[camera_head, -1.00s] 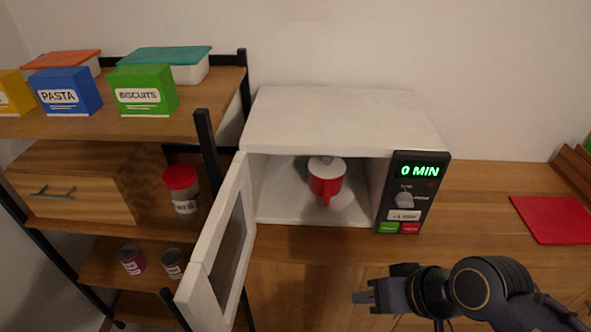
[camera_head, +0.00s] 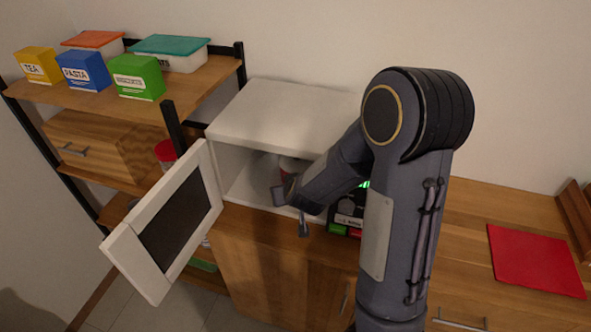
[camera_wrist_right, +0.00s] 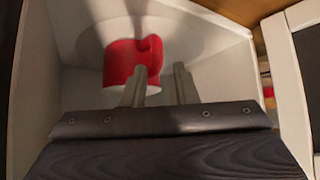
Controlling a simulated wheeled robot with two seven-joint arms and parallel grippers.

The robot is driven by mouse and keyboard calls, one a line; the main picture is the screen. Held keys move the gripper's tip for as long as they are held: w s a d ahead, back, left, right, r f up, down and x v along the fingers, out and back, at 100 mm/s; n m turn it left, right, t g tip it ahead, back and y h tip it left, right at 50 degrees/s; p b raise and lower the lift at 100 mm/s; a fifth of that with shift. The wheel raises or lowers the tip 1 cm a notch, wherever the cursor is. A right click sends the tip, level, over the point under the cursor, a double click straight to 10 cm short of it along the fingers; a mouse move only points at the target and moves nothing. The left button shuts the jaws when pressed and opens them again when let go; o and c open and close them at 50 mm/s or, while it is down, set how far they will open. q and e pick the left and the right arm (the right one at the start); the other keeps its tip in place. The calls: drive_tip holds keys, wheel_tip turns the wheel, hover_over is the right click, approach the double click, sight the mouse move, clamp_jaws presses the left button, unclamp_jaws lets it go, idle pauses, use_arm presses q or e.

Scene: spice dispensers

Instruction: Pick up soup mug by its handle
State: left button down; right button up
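The red soup mug (camera_wrist_right: 122,65) stands inside the open microwave (camera_head: 285,112). In the right wrist view its handle (camera_wrist_right: 154,52) points toward my right gripper (camera_wrist_right: 160,88). The gripper's two fingers are apart with nothing between them, and the left fingertip appears close to the mug and its handle. I cannot tell whether it touches. In the head view my right gripper (camera_head: 291,211) is at the microwave's opening, and my arm hides most of the mug. My left gripper is not in view.
The microwave door (camera_head: 172,222) hangs open to the left. A shelf (camera_head: 130,103) with boxes stands left of the microwave. A red mat (camera_head: 535,260) lies on the counter at the right. The microwave's side walls leave limited room around the gripper.

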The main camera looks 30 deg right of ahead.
drive_tip(key=b+x, duration=0.1)
drive_tip(key=x, duration=0.6)
drive_tip(key=shift+w+d+f, duration=0.1)
drive_tip(key=shift+d+f, duration=0.05)
drive_tip(key=shift+f, duration=0.05)
clamp_jaws()
drive_tip(key=shift+r, duration=0.15)
